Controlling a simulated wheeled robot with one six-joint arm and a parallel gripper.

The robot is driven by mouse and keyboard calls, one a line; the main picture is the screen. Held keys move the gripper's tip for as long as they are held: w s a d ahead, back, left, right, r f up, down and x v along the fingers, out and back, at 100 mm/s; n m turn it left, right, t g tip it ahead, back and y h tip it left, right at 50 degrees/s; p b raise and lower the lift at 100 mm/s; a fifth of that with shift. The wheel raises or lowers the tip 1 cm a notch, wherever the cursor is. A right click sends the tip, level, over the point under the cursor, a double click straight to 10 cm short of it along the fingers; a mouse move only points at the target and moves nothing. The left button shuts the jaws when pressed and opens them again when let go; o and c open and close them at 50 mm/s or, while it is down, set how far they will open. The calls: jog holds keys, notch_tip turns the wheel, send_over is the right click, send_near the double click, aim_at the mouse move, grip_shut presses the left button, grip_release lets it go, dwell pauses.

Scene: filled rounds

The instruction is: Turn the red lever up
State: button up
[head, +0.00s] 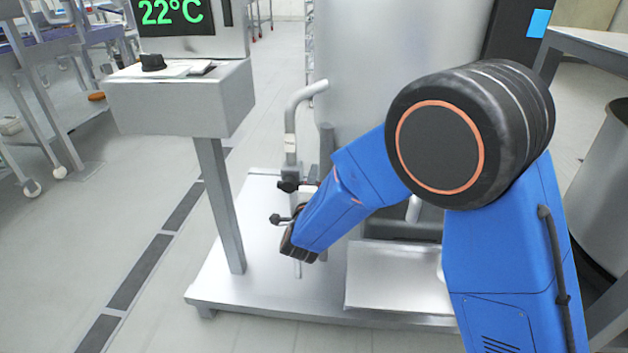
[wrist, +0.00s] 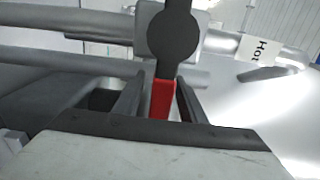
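In the wrist view the red lever (wrist: 162,100) extends from a dark round hub (wrist: 173,38) on a grey pipe fitting toward my gripper. My gripper (wrist: 163,85) has one dark finger on each side of the lever, with the lever between them. The fingers look apart, with a gap on the right side; whether the left finger touches the lever is hard to tell.
A pipe with a "Hot" label (wrist: 260,50) lies right of the hub. In the head view a large metal tank (head: 370,60) stands behind my arm on a metal platform (head: 240,280). A console showing 22°C (head: 175,95) stands on a post to the left.

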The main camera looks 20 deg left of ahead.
grip_shut()
jog(key=shift+r, duration=0.1)
jog(key=shift+s+a+r+n, duration=0.1)
jog(key=shift+a+r+n, duration=0.25)
jog(key=shift+r+n, duration=0.8)
jog(key=shift+s+a+r+n, duration=0.1)
jog(key=shift+a+r+n, duration=0.25)
jog(key=shift+n, duration=1.45)
jog(key=shift+s+a+r+n, duration=0.1)
jog(key=shift+a+r+n, duration=0.2)
jog(key=shift+r+n, duration=0.85)
jog(key=shift+f+n, duration=0.25)
jog(key=shift+n, duration=0.15)
